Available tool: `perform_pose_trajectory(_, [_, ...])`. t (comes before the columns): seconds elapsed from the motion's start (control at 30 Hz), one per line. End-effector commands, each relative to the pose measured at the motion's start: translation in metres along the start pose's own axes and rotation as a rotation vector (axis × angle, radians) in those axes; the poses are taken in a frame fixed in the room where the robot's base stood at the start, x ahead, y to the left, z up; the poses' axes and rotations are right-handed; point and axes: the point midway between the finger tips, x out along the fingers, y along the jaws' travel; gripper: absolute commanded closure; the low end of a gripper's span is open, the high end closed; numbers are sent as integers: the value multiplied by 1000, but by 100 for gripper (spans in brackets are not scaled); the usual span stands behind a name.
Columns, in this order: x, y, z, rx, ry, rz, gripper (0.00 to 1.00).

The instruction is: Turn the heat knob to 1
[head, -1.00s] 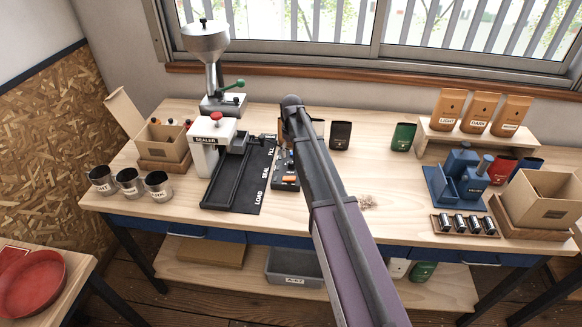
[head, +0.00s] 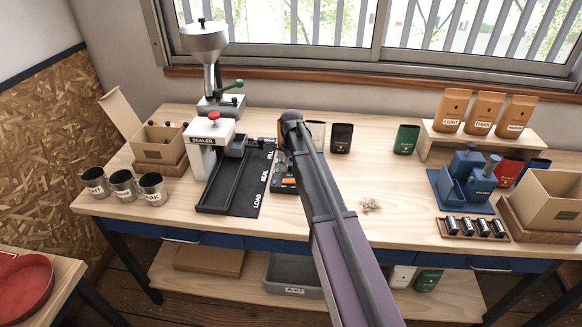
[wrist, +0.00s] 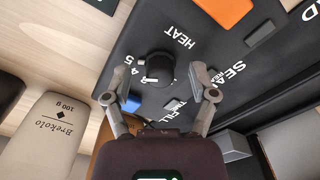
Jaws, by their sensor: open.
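The heat knob (wrist: 160,68) is a round black knob with a white mark, on the dark panel (wrist: 205,55) in the wrist view. The word HEAT is printed beside it, and 4 and 5 are legible to its left. The mark lies at the knob's left side, but I cannot tell which number it meets. My gripper (wrist: 158,97) is open, its two fingertips apart on either side, just short of the knob in the picture. I see no contact. In the head view my arm hides the knob and gripper; part of the control box (head: 284,186) shows.
An orange button (wrist: 224,12) and a blue button (wrist: 132,103) are near the knob. The sealer (head: 208,140) stands left of my arm.

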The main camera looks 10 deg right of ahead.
Motion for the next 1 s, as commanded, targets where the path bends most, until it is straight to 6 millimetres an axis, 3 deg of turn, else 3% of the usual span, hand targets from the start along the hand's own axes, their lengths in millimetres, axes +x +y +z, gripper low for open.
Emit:
perform_pose_trajectory(0.23, [0, 0, 0, 0, 0, 0, 26])
perform_pose_trajectory(0.27, [0, 0, 0, 0, 0, 0, 32])
perform_pose_trajectory(0.5, [0, 0, 0, 0, 0, 0, 100])
perform_pose_trajectory(1.0, [0, 0, 0, -60, 0, -1, 100])
